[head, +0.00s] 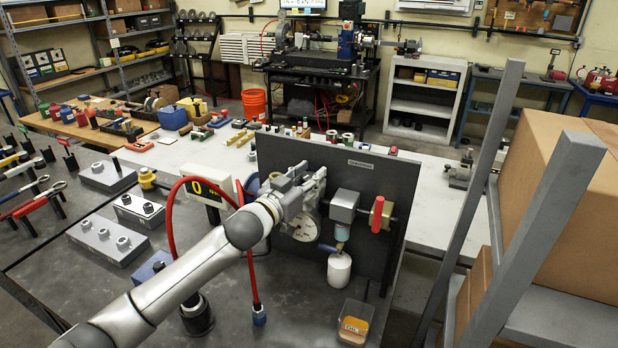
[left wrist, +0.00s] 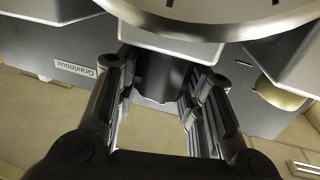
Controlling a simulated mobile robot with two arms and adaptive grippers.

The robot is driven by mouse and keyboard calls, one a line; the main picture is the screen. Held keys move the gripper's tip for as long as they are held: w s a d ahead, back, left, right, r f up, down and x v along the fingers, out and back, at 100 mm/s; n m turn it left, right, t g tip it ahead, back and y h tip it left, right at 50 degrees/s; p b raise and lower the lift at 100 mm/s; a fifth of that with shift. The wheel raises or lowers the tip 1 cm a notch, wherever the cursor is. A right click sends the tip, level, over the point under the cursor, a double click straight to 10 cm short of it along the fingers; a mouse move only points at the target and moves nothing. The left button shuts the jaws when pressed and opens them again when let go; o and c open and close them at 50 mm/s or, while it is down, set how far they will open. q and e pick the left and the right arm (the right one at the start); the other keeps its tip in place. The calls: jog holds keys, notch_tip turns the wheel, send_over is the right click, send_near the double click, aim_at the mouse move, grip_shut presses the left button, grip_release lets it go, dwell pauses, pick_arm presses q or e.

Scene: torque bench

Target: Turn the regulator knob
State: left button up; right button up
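The regulator sits on a dark upright panel (head: 375,200) on the bench. Its round white gauge (head: 305,228) shows just below my left gripper (head: 305,183); the gauge rim (left wrist: 215,28) also crosses the top of the left wrist view. The dark, ridged regulator knob (left wrist: 160,78) lies between the two fingers of my left gripper (left wrist: 158,95). The fingers stand apart on either side of it, and a narrow gap shows at the left finger; contact at the right finger is unclear. In the head view the gripper hides the knob. My right gripper is not in view.
A red hose (head: 172,205) loops beside my arm.

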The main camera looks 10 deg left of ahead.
pick_arm(q)
jog(key=c, duration=0.4)
jog(key=shift+d+f+n+y+b, duration=0.2)
jog(key=shift+n+y+b, duration=0.15)
jog(key=shift+b, duration=0.2)
jog(key=shift+n+t+y+b, duration=0.3)
jog(key=shift+n+y+b, duration=0.05)
jog(key=shift+y, duration=0.2)
jog(key=n+y+b, duration=0.2)
jog(key=y, duration=0.1)
jog(key=shift+r+t, duration=0.15)
jog(key=shift+t, duration=0.15)
jog(key=shift+a+r+n+y, duration=0.15)
jog(key=shift+n+y, duration=0.15)
jog(key=shift+y, duration=0.3)
jog(key=o, duration=1.1)
jog(key=shift+c, duration=0.2)
